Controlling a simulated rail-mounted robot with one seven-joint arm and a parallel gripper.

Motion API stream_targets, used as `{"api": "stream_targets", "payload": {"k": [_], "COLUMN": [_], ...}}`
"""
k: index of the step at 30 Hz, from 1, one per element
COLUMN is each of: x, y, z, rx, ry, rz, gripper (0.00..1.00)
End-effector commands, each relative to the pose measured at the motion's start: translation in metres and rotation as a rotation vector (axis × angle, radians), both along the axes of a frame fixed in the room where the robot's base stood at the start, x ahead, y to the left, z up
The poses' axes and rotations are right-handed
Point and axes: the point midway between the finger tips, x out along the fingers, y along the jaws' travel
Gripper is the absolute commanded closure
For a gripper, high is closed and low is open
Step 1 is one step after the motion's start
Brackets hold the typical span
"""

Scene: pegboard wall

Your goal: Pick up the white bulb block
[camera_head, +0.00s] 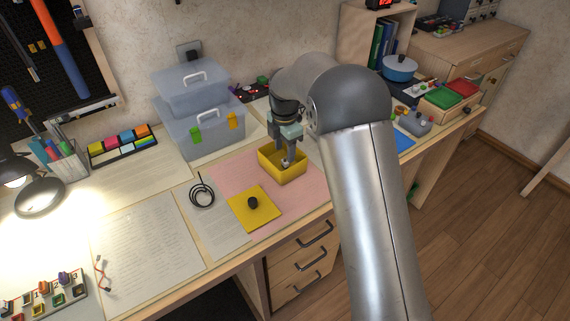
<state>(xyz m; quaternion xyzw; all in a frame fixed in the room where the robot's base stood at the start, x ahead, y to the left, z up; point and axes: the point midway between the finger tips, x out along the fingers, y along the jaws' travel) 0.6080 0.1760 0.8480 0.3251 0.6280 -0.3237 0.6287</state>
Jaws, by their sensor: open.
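My gripper (288,156) points down into a yellow open-topped box (290,179) on the pink sheet, with its fingers inside the rim. It is open. A small pale patch (285,164) shows at the fingertips inside the box. I cannot tell whether it is the white bulb block or part of the fingers. The box walls and my gripper hide most of the box's inside. A yellow lid (268,212) with a black knob (253,202) lies flat in front and to the left of the box.
Two stacked clear bins (205,130) stand behind, to the left. A black cable coil (202,190) lies left of the lid. A tray of small coloured blocks (42,297) sits at the front left. My arm covers part of the desk to the right.

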Motion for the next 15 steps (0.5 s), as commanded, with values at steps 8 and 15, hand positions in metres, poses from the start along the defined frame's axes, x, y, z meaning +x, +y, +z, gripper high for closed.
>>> {"api": "stream_targets", "payload": {"k": [8, 15], "x": [0.0, 0.0], "y": [-0.003, -0.003], "z": [-0.04, -0.045], "rx": [-0.002, 0.0], "ry": [0.002, 0.0], "rz": [0.0, -0.001], "gripper": [0.51, 0.51]}}
